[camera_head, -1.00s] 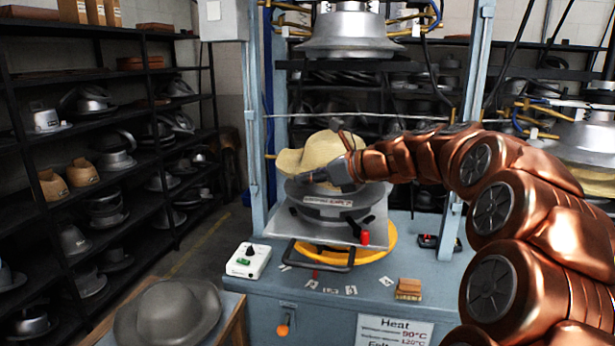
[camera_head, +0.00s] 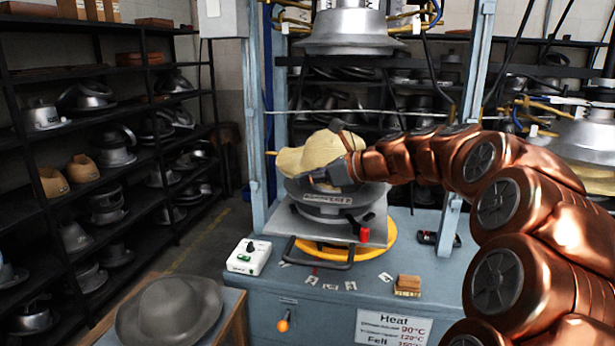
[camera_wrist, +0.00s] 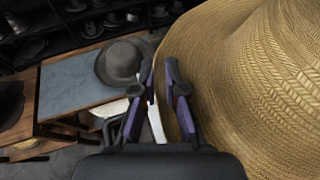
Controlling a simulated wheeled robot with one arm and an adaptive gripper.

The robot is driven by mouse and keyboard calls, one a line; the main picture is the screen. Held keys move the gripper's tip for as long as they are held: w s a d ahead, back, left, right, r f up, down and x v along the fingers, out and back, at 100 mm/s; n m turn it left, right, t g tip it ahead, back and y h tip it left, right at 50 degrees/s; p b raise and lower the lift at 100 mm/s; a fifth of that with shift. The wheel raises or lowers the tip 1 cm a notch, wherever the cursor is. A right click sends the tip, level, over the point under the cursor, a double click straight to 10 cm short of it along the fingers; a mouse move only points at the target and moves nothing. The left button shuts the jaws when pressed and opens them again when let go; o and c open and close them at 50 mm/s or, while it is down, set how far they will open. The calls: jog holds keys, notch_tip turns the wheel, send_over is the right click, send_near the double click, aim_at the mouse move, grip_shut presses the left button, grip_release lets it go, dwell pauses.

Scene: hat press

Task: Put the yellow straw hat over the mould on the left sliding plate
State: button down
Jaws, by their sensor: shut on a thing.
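The yellow straw hat (camera_head: 312,152) is over the dark round mould (camera_head: 325,196) on the left sliding plate (camera_head: 300,222). The hat looks tilted, and I cannot tell whether it touches the mould. My gripper (camera_head: 338,172) is at the hat's near right side. In the wrist view my gripper (camera_wrist: 168,97) is shut on the brim of the straw hat (camera_wrist: 245,80), with one finger on each side of the edge. The hat's underside and the mould's top are hidden.
A silver press head (camera_head: 352,32) hangs above the mould between blue posts (camera_head: 255,120). A white control box (camera_head: 249,257) and a brown block (camera_head: 407,285) are on the blue bench. A grey felt hat (camera_head: 168,310) lies on a table at the front left.

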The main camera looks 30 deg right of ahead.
jog(key=c, duration=1.2)
grip_release()
jog(key=shift+o, duration=0.2)
jog(key=v, duration=1.2)
